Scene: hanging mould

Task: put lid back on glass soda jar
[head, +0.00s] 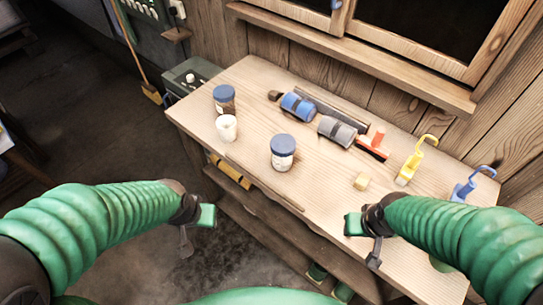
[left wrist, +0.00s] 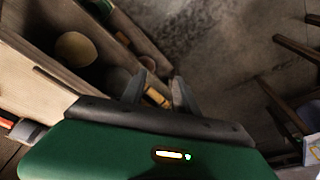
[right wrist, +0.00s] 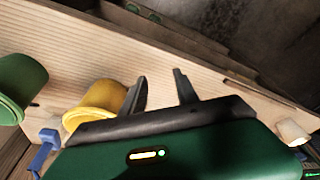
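Two jars with blue tops stand on the wooden workbench (head: 330,190) in the head view. I cannot tell which is the soda jar, and no separate loose lid is clear to see. My left gripper (head: 188,242) is open and empty, off the bench's front left; its fingers are apart in the left wrist view (left wrist: 158,88). My right gripper (head: 373,253) is open and empty over the bench's front right (right wrist: 160,86).
The bench front centre is clear.

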